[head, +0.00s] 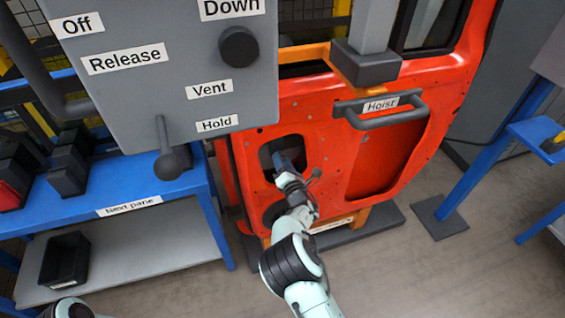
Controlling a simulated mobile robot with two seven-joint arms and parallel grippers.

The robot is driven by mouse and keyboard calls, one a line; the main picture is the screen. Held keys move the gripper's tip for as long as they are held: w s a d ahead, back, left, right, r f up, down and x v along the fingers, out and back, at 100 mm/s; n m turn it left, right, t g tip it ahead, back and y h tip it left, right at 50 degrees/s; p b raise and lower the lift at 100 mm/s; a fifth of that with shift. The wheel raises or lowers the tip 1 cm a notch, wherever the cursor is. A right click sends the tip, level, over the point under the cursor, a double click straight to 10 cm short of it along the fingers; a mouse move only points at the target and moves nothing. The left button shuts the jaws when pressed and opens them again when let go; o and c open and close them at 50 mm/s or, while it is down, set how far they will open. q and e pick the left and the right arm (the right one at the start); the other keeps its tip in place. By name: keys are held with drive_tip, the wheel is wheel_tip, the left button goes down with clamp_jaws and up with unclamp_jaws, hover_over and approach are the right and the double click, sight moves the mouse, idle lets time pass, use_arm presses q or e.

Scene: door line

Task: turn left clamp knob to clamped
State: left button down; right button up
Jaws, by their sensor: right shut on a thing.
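My right gripper (288,168) reaches up to the oval opening in the lower left of the red door panel. It is shut on a small dark thing at that opening, which I take to be the left clamp knob. The gripper and the shadow in the opening hide most of it, so its turn position and any clamped marking cannot be read. Of my left arm only a pale piece shows at the bottom left edge; its gripper is out of view.
A grey control panel (180,75) with a black knob (238,47) and a lever (168,160) hangs at upper left. A hoist handle (380,116) is on the red door (300,110). A blue bench (180,185) stands left; floor is clear at lower right.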

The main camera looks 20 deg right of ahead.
drive_tip(key=shift+m, duration=0.3)
use_arm(q)
drive_tip(key=w+a+f+t+b, duration=0.1)
drive_tip(key=w+a+f+b, duration=0.1)
drive_tip(key=w+f+b, duration=0.15)
drive_tip(key=shift+n+g, duration=0.3)
drive_tip(key=shift+g, duration=0.3)
drive_tip(key=shift+s+a+f+b, duration=0.15)
drive_tip(key=shift+s+f+b, duration=0.15)
drive_tip(key=shift+s+f, duration=0.55)
drive_tip(key=shift+s+a+f+b, duration=0.15)
drive_tip(key=shift+s+f+b, duration=0.1)
drive_tip(key=shift+s+f, duration=0.6)
use_arm(e)
drive_tip(key=shift+m, duration=8.8)
use_arm(q)
drive_tip(key=shift+s+r, duration=0.15)
drive_tip(key=shift+r, duration=0.05)
use_arm(e)
drive_tip(key=o, duration=1)
drive_tip(key=shift+o, duration=0.2)
drive_tip(key=shift+s+f, duration=0.1)
